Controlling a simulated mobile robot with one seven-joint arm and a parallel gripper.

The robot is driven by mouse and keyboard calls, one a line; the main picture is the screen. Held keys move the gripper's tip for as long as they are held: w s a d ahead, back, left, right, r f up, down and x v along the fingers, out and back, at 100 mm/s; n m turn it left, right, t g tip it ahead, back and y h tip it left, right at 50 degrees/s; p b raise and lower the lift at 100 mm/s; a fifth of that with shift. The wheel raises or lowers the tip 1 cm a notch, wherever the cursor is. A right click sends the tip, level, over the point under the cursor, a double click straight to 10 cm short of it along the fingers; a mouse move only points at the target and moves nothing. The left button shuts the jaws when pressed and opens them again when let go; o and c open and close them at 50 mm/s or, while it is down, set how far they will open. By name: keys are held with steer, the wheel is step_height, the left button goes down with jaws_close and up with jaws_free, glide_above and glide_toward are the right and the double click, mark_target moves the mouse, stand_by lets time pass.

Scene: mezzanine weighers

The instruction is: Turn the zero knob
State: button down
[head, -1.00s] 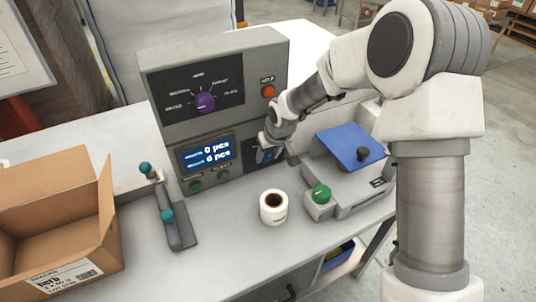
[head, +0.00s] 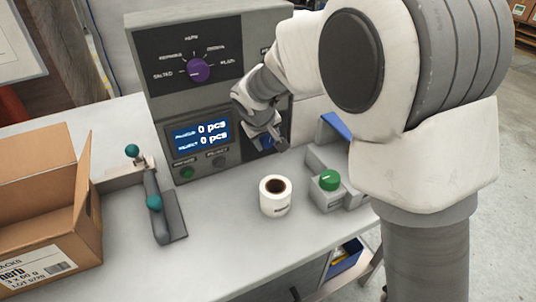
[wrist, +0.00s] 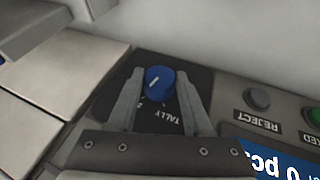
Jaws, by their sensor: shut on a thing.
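A blue knob (wrist: 158,83) with a white pointer line sits on a dark plate lettered "TALLY" in the wrist view. My gripper (wrist: 161,78) has one finger on each side of this knob and is shut on it. In the head view my gripper (head: 268,140) is at the lower right of the grey control panel (head: 160,100), partly hiding the blue knob. I see no readable "zero" label on any knob.
A purple selector knob (head: 198,69) and a "0 pcs" display (head: 202,137) are on the panel. The front middle is clear.

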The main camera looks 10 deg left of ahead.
steer(key=t+h+b, duration=0.1)
steer(key=b, duration=0.2)
steer(key=f+t+h+b, duration=0.1)
steer(key=b, duration=0.3)
steer(key=shift+s+a+n, duration=0.15)
steer(key=shift+a+n, duration=0.05)
steer(key=shift+n, duration=0.2)
steer(key=t+h+b, duration=0.2)
steer(key=b, duration=0.3)
steer(key=shift+f+n+b, duration=0.15)
steer(key=shift+n+b, duration=0.15)
steer(key=shift+b, duration=0.05)
steer(key=shift+s+a+t+h+b, duration=0.1)
steer(key=shift+t+h+b, duration=0.65)
steer(key=shift+b, duration=0.45)
steer(key=shift+n+t+h+b, duration=0.45)
steer(key=shift+n+b, duration=0.05)
steer(key=shift+b, duration=0.1)
steer(key=shift+r, duration=0.2)
steer(key=shift+c, duration=1.6)
jaws_free()
